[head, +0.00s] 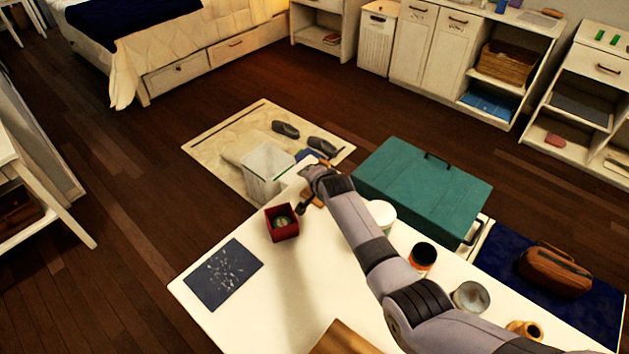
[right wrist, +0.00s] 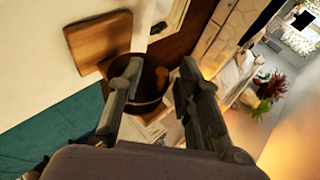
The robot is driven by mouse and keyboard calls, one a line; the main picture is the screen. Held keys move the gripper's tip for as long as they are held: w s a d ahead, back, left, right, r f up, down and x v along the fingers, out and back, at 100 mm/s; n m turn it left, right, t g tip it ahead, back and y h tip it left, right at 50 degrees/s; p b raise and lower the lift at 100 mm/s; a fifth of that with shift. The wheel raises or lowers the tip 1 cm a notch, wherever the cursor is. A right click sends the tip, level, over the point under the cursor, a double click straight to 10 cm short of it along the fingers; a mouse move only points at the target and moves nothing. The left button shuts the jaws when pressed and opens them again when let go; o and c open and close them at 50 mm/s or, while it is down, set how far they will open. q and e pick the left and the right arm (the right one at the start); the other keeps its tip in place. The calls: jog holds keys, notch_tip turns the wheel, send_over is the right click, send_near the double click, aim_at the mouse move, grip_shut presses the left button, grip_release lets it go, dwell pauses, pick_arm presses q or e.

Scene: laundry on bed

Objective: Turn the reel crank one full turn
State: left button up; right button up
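My right gripper (head: 303,208) is over the far end of the white table, beside a small red box (head: 282,224) with a round greenish thing in it. In the right wrist view the two fingers of this gripper (right wrist: 157,85) stand apart, with no contact on anything that I can make out. A dark brown round thing (right wrist: 150,98) shows between and beyond the fingers; I cannot tell if it is part of the reel. A wooden piece (head: 316,199) shows partly behind my right wrist. I cannot make out the reel or its crank clearly. My left gripper is not in view.
A white table (head: 240,310) carries a dark speckled mat (head: 223,274), an open jar (head: 422,257) and a metal tin (head: 470,296). A teal chest (head: 420,190) stands beyond it. A clear bin (head: 268,170) is past the far edge. The table's left part is mostly clear.

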jog(key=v, duration=1.1)
jog(key=shift+s+r, duration=0.15)
jog(key=shift+s, duration=0.25)
jog(key=shift+d, duration=0.15)
